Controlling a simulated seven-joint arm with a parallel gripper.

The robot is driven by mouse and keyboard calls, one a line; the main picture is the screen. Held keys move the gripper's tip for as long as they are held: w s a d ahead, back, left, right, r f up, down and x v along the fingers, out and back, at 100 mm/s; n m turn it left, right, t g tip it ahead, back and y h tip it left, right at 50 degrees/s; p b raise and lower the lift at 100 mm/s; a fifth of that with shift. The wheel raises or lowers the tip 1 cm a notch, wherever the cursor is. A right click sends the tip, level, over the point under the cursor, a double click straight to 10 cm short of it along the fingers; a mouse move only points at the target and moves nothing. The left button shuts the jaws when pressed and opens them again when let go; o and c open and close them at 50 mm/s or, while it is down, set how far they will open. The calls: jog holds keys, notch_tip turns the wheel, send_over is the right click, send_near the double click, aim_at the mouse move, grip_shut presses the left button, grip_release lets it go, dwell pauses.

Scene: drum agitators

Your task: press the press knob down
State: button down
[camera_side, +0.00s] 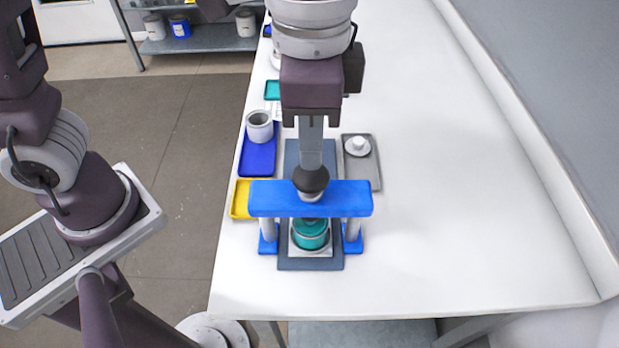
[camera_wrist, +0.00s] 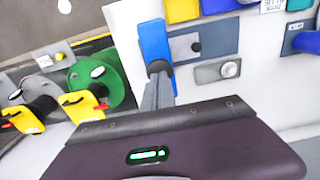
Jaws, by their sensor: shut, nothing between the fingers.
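The press is a blue bridge (camera_side: 270,199) on two grey posts, standing on a dark blue-grey mat. Its dark round press knob (camera_side: 311,181) sits on top of the bridge, above a teal drum (camera_side: 310,235) on a light square plate. My gripper (camera_side: 311,165) is shut and points straight down, with its fingertips at the top of the knob. Whether they touch it or hang just above it, I cannot tell. In the wrist view the shut fingers (camera_wrist: 158,85) reach to the dark knob (camera_wrist: 158,67) at the blue bridge (camera_wrist: 154,40).
A blue tray (camera_side: 257,162) with a grey cup (camera_side: 259,126) and a yellow tray (camera_side: 240,200) lie left of the press. A grey tray (camera_side: 374,170) with a white lidded piece (camera_side: 357,146) lies right. The table (camera_side: 470,200) is clear farther right.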

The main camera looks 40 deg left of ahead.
jog(key=shift+f, duration=0.1)
jog(key=shift+f, duration=1.2)
jog(key=shift+r, duration=0.65)
jog(key=shift+r, duration=3)
jog(key=s+a+n+t, duration=0.2)
jog(key=s+a+n, duration=0.2)
jog(key=a, duration=0.5)
jog(key=s+a+f+n+t, duration=0.1)
jog(key=s+a+n+t, duration=0.2)
jog(key=a, duration=0.6)
jog(key=shift+s+a+f+n+t, duration=0.2)
jog(key=shift+s+a+n+t, duration=0.15)
jog(key=shift+s+n, duration=0.45)
